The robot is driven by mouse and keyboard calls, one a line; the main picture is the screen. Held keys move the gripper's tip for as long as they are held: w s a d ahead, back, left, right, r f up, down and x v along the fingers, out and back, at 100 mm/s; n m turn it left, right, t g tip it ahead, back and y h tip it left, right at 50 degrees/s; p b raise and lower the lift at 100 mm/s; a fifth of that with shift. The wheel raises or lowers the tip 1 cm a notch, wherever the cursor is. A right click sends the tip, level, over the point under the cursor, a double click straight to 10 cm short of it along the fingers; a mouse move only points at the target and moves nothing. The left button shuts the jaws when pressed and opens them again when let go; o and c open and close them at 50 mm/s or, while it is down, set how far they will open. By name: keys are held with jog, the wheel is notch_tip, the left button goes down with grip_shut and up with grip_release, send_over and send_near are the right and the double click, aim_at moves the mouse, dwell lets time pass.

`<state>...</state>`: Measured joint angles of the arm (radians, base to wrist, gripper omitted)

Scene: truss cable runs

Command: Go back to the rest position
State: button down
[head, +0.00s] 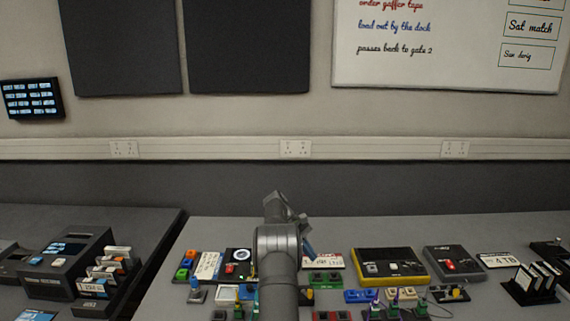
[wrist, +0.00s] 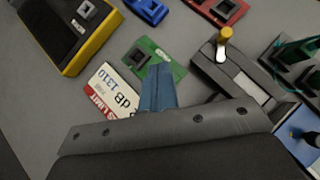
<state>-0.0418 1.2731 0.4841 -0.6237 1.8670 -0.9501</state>
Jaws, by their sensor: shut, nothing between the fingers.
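A yellow-edged black box (head: 390,265) and a dark box with a red switch (head: 453,263) stand to the right. Coloured blocks and small connectors crowd the table's front. A card rack (head: 534,283) stands far right. The table's back strip (head: 400,228) is clear.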

jog(key=shift+s+a+f, duration=0.15)
jog(key=shift+s+f, duration=0.8)
jog(key=shift+s+a+f, duration=0.15)
jog(key=shift+s+f, duration=0.8)
jog(key=shift+s+a+f, duration=0.15)
jog(key=shift+s+f, duration=0.1)
jog(key=shift+s, duration=0.05)
jog(key=a+n+t, duration=0.1)
jog(key=n, duration=0.1)
jog(key=s+a+n+t+h, duration=0.1)
jog(key=a+t, duration=0.1)
jog(key=shift+n, duration=0.4)
jog(key=a+n+t, duration=0.1)
jog(key=s+a+n+t, duration=0.1)
jog(key=n, duration=0.1)
jog(key=shift+s+a+f+h, duration=0.1)
jog(key=shift+s+a+h, duration=0.05)
jog(key=shift+a+h, duration=0.15)
jog(key=a+n+t, duration=0.1)
jog(key=s+a+n, duration=0.1)
jog(key=shift+s+a+t, duration=0.1)
jog(key=shift+a+t, duration=0.25)
jog(key=shift+t, duration=0.05)
jog(key=v, duration=0.9)
jog(key=shift+r, duration=0.25)
